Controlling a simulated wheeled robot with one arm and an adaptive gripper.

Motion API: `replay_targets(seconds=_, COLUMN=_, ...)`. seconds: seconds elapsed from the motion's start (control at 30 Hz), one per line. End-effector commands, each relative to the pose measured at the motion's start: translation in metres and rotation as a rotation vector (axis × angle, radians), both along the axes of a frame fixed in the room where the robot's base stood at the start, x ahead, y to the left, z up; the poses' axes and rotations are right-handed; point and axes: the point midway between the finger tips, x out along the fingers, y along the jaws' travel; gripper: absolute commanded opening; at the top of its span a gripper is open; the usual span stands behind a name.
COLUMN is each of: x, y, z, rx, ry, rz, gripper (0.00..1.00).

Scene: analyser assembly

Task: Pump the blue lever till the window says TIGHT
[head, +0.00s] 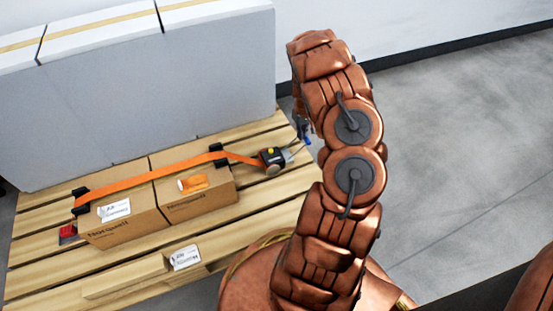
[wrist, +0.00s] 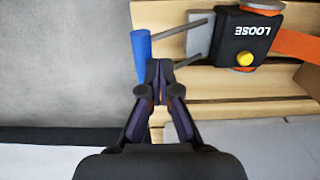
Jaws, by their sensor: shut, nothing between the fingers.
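The blue lever handle (wrist: 142,55) shows in the wrist view, joined by two grey rods to the black ratchet body (wrist: 242,40). The window on that body reads LOOSE, upside down in this view. A yellow button (wrist: 245,59) sits beside the window. In the head view the ratchet (head: 272,158) is at the right end of the strap, and the blue handle (head: 306,139) shows beside my arm. My gripper (wrist: 158,66) is shut and empty. Its tips appear beside the near end of the blue handle; I cannot tell whether they touch it.
An orange strap (head: 150,180) runs over two cardboard boxes (head: 122,216) on a wooden pallet (head: 255,212). Large grey-white blocks (head: 150,90) stand behind them. A red piece (head: 68,233) lies at the left. Grey floor (head: 460,130) is open on the right.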

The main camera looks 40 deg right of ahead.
Motion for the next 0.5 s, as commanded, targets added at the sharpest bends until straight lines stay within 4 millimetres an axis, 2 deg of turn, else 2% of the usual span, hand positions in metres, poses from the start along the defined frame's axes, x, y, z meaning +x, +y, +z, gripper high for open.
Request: replay_targets(seconds=0.5, x=0.0, y=0.0, z=-0.017, rx=0.0, ry=0.0, rz=-0.002, gripper=0.0)
